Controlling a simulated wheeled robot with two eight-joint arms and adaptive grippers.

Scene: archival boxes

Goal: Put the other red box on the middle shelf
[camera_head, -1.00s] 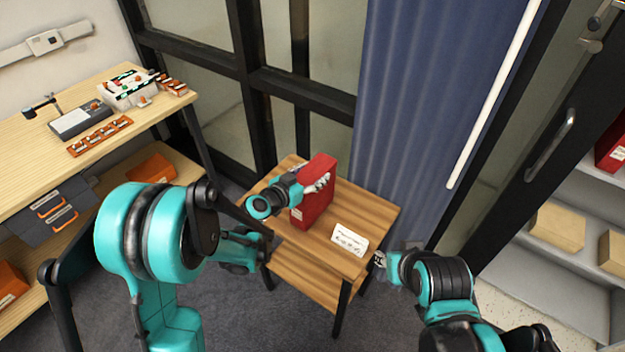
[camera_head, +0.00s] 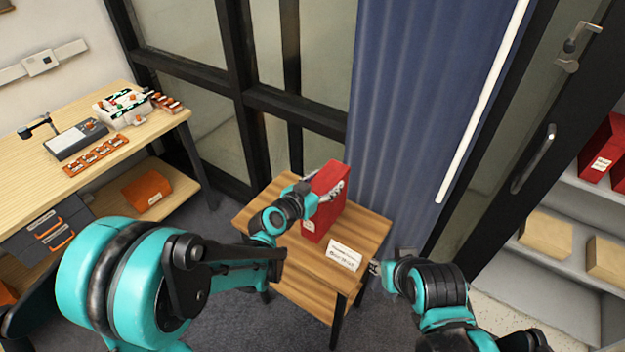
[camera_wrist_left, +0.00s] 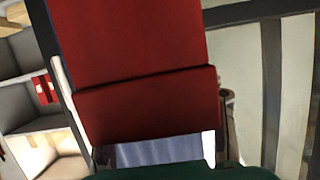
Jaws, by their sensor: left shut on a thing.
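A red box (camera_head: 322,212) stands upright at the small wooden table (camera_head: 290,270). I cannot tell whether its base touches the top. My left gripper (camera_head: 324,190) is shut on it, with fingers on either side. In the left wrist view the red box (camera_wrist_left: 140,55) fills the middle. Another red box (camera_head: 600,150) sits on a grey shelving unit (camera_head: 572,192) at the right edge; a small red box (camera_wrist_left: 43,90) on shelves also shows in the wrist view. My right gripper (camera_head: 377,268) is by the table's right edge, its fingers too small to read.
A white label card (camera_head: 344,255) lies on the table. Cardboard boxes (camera_head: 546,236) stand on a lower shelf at right. A blue curtain (camera_head: 400,120) and dark door frame lie behind. A workbench (camera_head: 40,170) with trays and tools is at left.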

